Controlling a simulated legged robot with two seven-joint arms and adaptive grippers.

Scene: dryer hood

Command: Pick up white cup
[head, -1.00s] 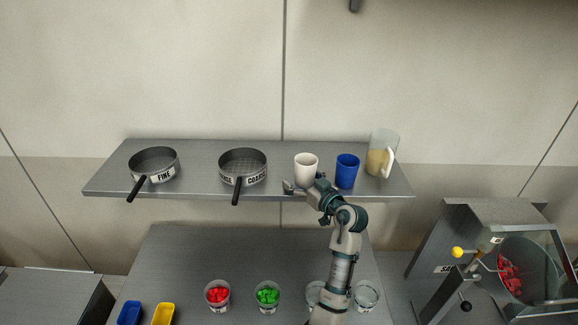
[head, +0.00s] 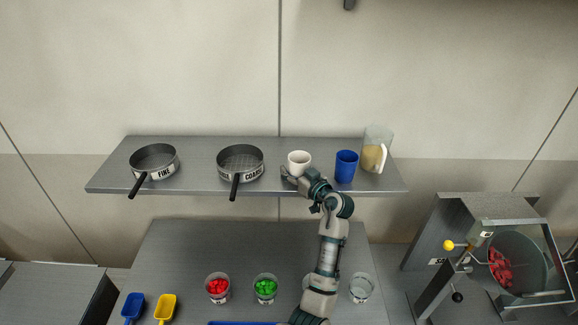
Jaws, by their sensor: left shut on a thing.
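The white cup (head: 299,160) is on the metal shelf (head: 205,182), between the coarse sieve and the blue cup. It leans slightly and its lower part is hidden behind my left gripper (head: 296,178). My left gripper reaches up from below at the shelf's front edge and is shut on the white cup. I cannot tell whether the cup's base still touches the shelf. My right gripper is not in view.
The blue cup (head: 346,167) stands close to the right of the white cup, with a pitcher (head: 374,155) beyond it. Two sieves (head: 240,162) are to the left, handles over the edge. Below, a table holds red (head: 218,287) and green (head: 265,288) tubs.

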